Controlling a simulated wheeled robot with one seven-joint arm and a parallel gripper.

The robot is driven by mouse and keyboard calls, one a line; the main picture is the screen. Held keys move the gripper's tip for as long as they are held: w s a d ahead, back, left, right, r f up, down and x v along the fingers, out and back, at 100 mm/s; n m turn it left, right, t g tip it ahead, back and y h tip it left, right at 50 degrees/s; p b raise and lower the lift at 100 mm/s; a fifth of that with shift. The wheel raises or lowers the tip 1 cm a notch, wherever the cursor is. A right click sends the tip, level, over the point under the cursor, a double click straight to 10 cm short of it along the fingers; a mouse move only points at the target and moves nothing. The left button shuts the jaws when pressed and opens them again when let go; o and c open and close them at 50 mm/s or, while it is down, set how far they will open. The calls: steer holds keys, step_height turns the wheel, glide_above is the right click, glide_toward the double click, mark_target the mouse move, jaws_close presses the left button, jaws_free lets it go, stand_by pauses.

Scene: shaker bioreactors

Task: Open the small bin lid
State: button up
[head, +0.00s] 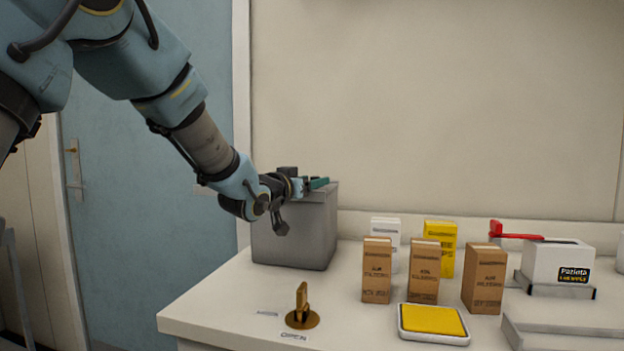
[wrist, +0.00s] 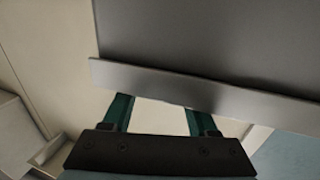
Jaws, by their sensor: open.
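The small grey bin (head: 295,235) stands on the left part of the white counter. Its flat top, the lid (head: 328,187), looks level and closed. My gripper (head: 318,183) is at the top edge of the bin, its green fingers pointing right. In the wrist view, the grey lid (wrist: 220,40) fills the upper part, with its lighter front lip (wrist: 200,90) running across. My gripper (wrist: 157,108) is open, with a finger at left and one at right. The fingertips meet the lip and their ends are hidden by it. I cannot tell whether they touch it.
A brass handle (head: 302,305) on a round base stands near the counter's front edge by an "OPEN" label. Brown boxes (head: 424,270), a yellow box (head: 441,248) and a yellow-topped tray (head: 433,320) stand to the right. The wall (head: 430,110) is close behind the bin.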

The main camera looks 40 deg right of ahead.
steer(key=shift+d, duration=0.25)
jaws_close()
stand_by(0.3)
steer(key=shift+w+a, duration=0.1)
stand_by(0.8)
